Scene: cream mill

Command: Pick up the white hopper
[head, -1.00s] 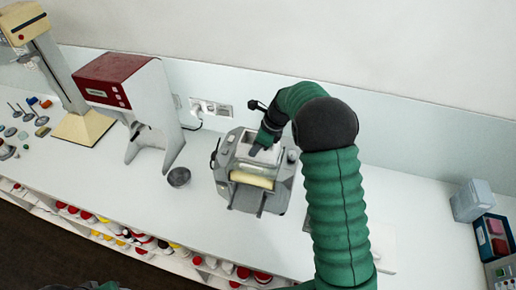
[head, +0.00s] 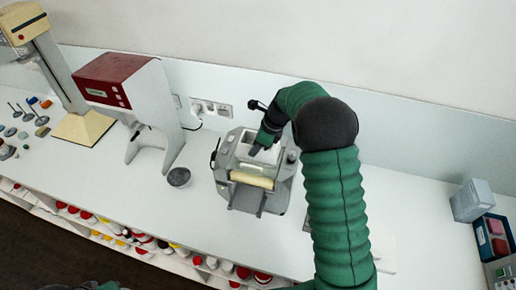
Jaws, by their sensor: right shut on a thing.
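The white hopper (head: 246,150) is a small open box on top of the grey mill (head: 246,197), above its cream roller (head: 251,180). My right gripper (head: 256,150) reaches down from the upper right and is shut on the hopper's wall. The hopper still sits at the mill's top; I cannot tell whether it is lifted clear. The gripper hides part of the hopper's right side. My left gripper is not seen; only a bit of green arm shows at the bottom left edge.
A small dark bowl (head: 178,177) stands left of the mill. A red and white machine (head: 120,82) and a cream stand (head: 84,127) are further left. Wall sockets (head: 212,108) are behind. The counter right of my arm is mostly clear.

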